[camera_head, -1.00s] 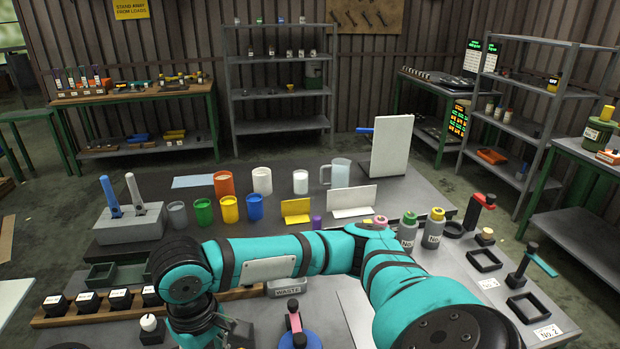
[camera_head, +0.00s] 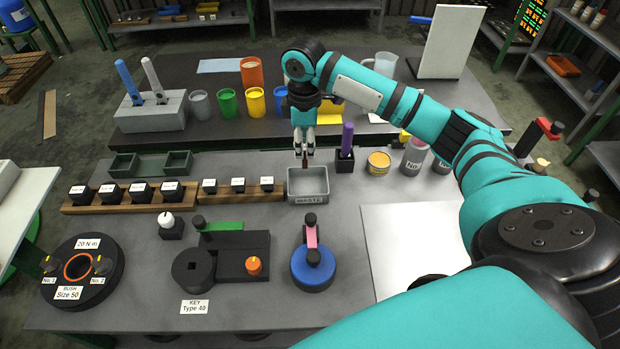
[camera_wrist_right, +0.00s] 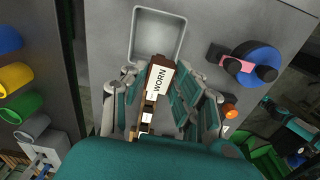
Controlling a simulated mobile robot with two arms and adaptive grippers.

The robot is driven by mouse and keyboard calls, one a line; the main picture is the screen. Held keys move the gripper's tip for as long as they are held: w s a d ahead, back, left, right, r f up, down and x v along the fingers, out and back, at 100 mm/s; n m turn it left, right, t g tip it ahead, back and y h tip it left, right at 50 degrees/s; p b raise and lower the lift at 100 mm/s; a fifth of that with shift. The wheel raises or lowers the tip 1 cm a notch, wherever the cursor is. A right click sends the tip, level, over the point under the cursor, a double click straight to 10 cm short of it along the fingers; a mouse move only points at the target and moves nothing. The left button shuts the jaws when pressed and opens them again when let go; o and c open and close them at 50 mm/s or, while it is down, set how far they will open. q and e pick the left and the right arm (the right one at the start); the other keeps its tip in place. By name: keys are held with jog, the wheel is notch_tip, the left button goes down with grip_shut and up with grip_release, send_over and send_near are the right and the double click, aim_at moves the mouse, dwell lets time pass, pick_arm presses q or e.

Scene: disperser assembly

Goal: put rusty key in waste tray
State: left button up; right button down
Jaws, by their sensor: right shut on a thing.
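The rusty key is a brown piece with a white "WORN" label (camera_wrist_right: 157,82); in the head view it shows as a thin brown strip (camera_head: 304,161). My right gripper (camera_head: 304,148) is shut on it and points down. The waste tray is a small grey open box marked "WASTE" (camera_head: 309,199). The key hangs just above the tray's back side in the head view. In the wrist view the tray (camera_wrist_right: 136,35) looks empty, and the key's labelled end overlaps its near rim. My left gripper is in neither view.
A purple-handled tool (camera_head: 347,140) stands in a black holder right of the tray. Rows of labelled black blocks (camera_head: 140,192) lie left of it. A blue round fixture with a pink lever (camera_head: 312,268) is in front. A bare pale plate (camera_head: 415,240) lies to the right.

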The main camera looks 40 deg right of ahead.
jog(key=shift+w+d+f+n+p, duration=0.2)
jog(key=shift+d+f, duration=0.1)
jog(key=shift+f, duration=0.25)
jog(key=shift+w+d+f+n+p, duration=0.15)
jog(key=shift+d+f, duration=0.15)
jog(key=shift+f, duration=0.2)
notch_tip(320, 180, down, 7)
jog(key=shift+s+p, duration=0.1)
jog(key=shift+p, duration=0.6)
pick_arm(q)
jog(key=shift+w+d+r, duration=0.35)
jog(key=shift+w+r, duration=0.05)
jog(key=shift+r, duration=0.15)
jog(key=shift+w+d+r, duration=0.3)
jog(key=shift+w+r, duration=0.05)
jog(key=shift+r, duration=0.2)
pick_arm(e)
jog(key=shift+f, duration=0.55)
jog(key=c, duration=1)
grip_release()
jog(key=shift+f, duration=0.15)
jog(key=shift+c, duration=0.2)
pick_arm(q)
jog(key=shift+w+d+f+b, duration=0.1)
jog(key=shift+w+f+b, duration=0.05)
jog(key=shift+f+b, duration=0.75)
pick_arm(e)
notch_tip(320, 180, up, 12)
jog(key=shift+r, duration=0.15)
